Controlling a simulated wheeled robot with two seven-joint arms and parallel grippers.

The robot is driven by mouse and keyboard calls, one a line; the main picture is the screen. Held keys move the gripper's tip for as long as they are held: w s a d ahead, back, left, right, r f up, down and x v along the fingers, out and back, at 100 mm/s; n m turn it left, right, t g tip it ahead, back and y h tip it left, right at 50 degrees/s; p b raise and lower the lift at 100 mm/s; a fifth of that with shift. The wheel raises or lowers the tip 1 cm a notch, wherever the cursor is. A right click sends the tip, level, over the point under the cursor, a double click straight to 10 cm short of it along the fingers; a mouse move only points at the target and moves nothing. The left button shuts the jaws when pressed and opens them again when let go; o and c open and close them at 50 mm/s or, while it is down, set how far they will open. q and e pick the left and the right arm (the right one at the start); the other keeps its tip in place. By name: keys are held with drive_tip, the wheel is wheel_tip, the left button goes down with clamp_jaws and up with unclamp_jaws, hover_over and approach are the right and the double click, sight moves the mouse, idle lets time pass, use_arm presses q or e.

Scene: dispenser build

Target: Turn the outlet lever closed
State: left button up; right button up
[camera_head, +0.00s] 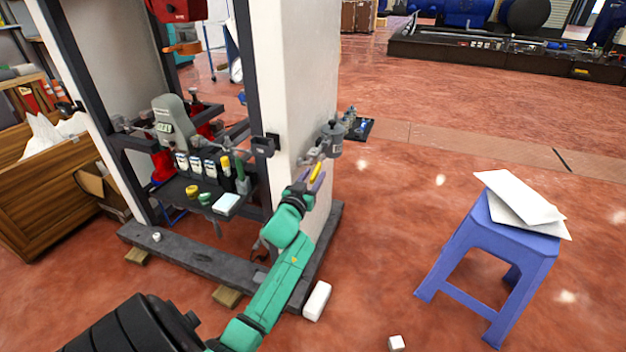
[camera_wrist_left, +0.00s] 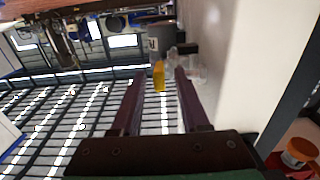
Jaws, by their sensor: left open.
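The outlet lever (camera_head: 317,170) is a small yellow handle below a grey metal dispenser (camera_head: 333,137) on the side of the white column. My left gripper (camera_head: 313,178) has reached up to it on the green arm. In the left wrist view, the two dark fingers of my left gripper (camera_wrist_left: 158,80) are open, and the yellow lever (camera_wrist_left: 159,75) shows in the gap between their tips, with small gaps on both sides. I cannot tell how deep it sits between them. Pale fittings (camera_wrist_left: 185,62) behind the lever are blurred. My right gripper is not in view.
The white column (camera_head: 300,75) stands close beside my left gripper. A dark shelf (camera_head: 180,198) with bottles is to the left. A blue stool (camera_head: 485,232) with white sheets stands at right. A white block (camera_head: 317,301) lies on the floor; open floor lies between.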

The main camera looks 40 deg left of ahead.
use_arm(q)
clamp_jaws()
drive_tip(key=shift+f, duration=0.15)
idle(1.3)
